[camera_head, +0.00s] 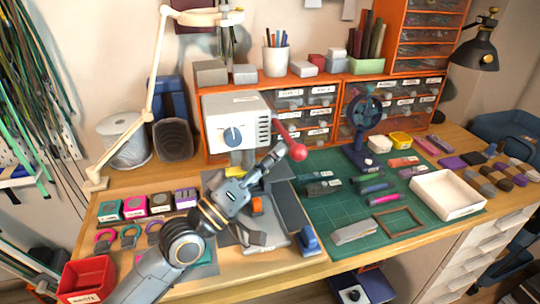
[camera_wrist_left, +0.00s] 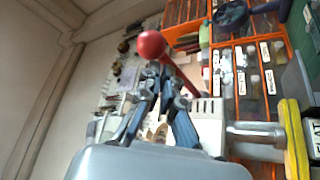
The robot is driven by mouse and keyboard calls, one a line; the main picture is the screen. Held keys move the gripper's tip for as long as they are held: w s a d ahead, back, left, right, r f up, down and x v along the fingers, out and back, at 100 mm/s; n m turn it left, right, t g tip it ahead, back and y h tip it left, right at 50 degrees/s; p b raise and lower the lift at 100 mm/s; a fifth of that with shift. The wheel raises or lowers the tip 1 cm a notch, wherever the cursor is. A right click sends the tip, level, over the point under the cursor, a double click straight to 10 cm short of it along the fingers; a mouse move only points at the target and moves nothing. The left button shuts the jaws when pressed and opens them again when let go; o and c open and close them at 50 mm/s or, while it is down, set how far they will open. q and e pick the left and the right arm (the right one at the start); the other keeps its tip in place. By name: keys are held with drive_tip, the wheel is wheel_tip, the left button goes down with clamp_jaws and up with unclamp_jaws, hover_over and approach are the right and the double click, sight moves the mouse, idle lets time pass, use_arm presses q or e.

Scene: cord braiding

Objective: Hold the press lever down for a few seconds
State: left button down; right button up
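The press (camera_head: 237,118) is a white box with a blue dial, standing at the back of the bench. Its red lever (camera_head: 284,133) slopes down to the right and ends in a red ball (camera_head: 298,153). My left gripper (camera_head: 291,148) is beside the ball and lower lever. In the left wrist view its fingers (camera_wrist_left: 155,80) converge to nearly closed tips, just below the ball (camera_wrist_left: 152,45), with the lever shaft (camera_wrist_left: 182,76) passing to their right. I cannot tell whether the fingertips touch the lever. My right gripper is in neither view.
A blue fan (camera_head: 364,118) stands right of the lever on the green mat (camera_head: 340,205). A white tray (camera_head: 447,195) and small tools lie further right. Orange drawer units (camera_head: 305,98) stand behind. A lamp arm (camera_head: 155,80) rises at the left.

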use_arm(q)
drive_tip(key=shift+s+d+f+g, duration=0.15)
drive_tip(key=shift+d+f+g, duration=0.25)
drive_tip(key=shift+f, duration=0.45)
drive_tip(key=shift+d+r, duration=0.3)
drive_tip(key=shift+d, duration=0.05)
idle(0.5)
drive_tip(key=v, duration=1.2)
idle(0.3)
